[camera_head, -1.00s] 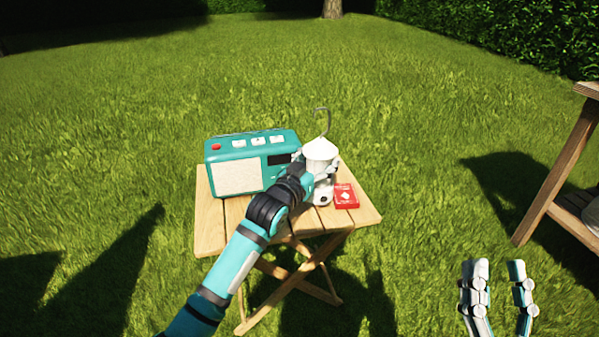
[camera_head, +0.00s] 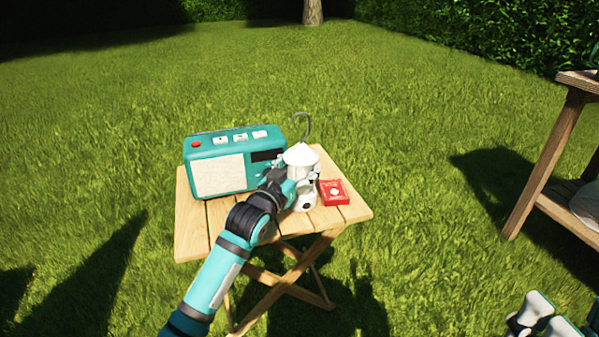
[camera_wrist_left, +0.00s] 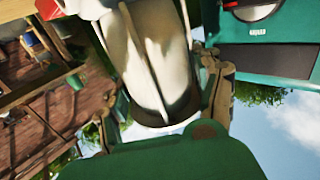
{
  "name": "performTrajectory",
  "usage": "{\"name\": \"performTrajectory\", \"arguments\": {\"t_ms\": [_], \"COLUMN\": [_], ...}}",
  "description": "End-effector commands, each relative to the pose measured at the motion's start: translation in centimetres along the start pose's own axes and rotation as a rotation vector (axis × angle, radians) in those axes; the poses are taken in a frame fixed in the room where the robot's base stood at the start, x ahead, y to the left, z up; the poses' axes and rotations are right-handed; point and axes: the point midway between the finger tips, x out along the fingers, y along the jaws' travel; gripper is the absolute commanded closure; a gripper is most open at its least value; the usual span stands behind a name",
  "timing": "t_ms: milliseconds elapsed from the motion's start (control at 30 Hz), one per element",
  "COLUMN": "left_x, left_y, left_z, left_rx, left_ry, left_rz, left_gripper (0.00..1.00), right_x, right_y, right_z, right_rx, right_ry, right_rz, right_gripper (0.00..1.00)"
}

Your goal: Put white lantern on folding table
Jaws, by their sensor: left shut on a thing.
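The white lantern (camera_head: 302,178), with a pointed top and a grey hook, is upright at the folding table, between radio and red box. My left gripper (camera_head: 290,184) is shut around its body from the left. In the left wrist view the lantern (camera_wrist_left: 150,60) fills the space between the two fingers (camera_wrist_left: 163,105). The folding table (camera_head: 192,225) is light slatted wood on crossed legs. The lantern's base appears at the tabletop; I cannot tell whether it touches. My right gripper (camera_head: 558,312) is at the lower right corner, partly cut off, fingers apart and empty.
A teal radio (camera_head: 220,172) stands on the table's left part, close to the lantern. A small red box (camera_head: 334,192) lies just right of the lantern. A wooden shelf or bench (camera_head: 545,165) stands at the right edge. Open grass surrounds the table.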

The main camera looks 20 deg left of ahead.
Motion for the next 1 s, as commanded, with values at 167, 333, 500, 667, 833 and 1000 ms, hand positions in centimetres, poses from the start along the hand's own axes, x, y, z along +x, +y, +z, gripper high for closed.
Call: {"name": "performTrajectory", "arguments": {"t_ms": [167,333,500,667,833,1000], "left_x": [0.0,0.0,0.0,0.0,-0.2,-2.6], "left_y": [0.0,0.0,0.0,0.0,0.0,0.0], "left_z": [-0.3,0.2,0.2,0.2,-0.1,-0.2], "left_rx": [0.0,0.0,0.0,0.0,0.0,-0.001], "left_ry": [0.004,-0.001,-0.001,-0.001,-0.001,-0.003], "left_rz": [0.0,0.0,0.0,0.0,0.0,0.0], "left_gripper": [0.86,0.29,0.1,0.1,0.1,0.1], "right_x": [0.1,0.1,0.1,0.1,0.2,1.3], "right_y": [0.0,0.0,0.0,0.0,0.0,0.0], "right_z": [0.0,0.0,0.0,0.0,0.0,-0.2], "right_rx": [0.0,0.0,0.0,0.0,0.0,0.0], "right_ry": [-0.001,-0.002,-0.002,-0.002,-0.003,-0.003], "right_rz": [0.0,0.0,0.0,0.0,0.0,0.0], "right_gripper": [0.6,0.6,0.6,0.6,0.6,0.6]}}
